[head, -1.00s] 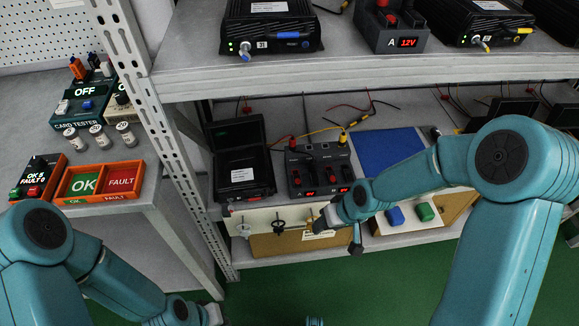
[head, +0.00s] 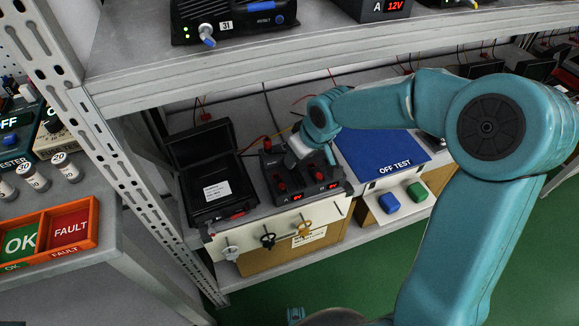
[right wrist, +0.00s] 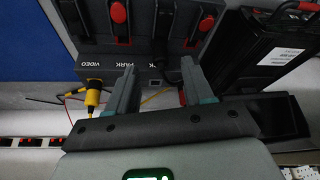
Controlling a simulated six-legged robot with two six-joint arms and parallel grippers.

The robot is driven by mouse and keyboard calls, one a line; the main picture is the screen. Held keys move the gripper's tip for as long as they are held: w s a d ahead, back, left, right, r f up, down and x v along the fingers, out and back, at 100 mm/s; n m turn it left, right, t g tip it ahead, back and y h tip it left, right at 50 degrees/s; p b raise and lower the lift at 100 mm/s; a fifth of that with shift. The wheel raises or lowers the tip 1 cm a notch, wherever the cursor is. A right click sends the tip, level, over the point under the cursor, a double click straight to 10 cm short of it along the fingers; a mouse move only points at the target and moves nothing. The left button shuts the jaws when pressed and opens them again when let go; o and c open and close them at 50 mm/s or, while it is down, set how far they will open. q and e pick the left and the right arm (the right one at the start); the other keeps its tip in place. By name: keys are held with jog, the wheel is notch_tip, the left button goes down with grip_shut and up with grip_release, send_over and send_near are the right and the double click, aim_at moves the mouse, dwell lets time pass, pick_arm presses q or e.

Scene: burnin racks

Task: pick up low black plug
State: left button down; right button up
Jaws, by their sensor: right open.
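My right gripper (head: 294,152) is over the back of a dark test unit (head: 329,185) on the lower shelf. In the right wrist view the gripper (right wrist: 160,95) is open, its two fingers apart with nothing clearly held between them. Beyond the fingers is the unit's edge (right wrist: 118,74), lettered PARK, PARK and VIDEO. A yellow plug (right wrist: 93,97) with a cable stands in the VIDEO place, left of the left finger. Something red shows beside the right finger.
An open black case (head: 212,190) stands left of the unit, a blue OFF TEST mat (head: 380,158) right of it. The upper shelf (head: 200,80) overhangs the back. Loose cables lie behind the unit. Small knobs (head: 268,240) are on the front panel.

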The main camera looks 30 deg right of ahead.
aim_at(294, 169)
jog(key=x, duration=0.3)
jog(key=shift+w+f+b, duration=0.2)
jog(key=shift+f+b, duration=0.1)
jog(key=shift+s+r, duration=0.1)
jog(key=shift+c, duration=0.6)
jog(key=c, duration=0.8)
jog(key=shift+r, duration=0.1)
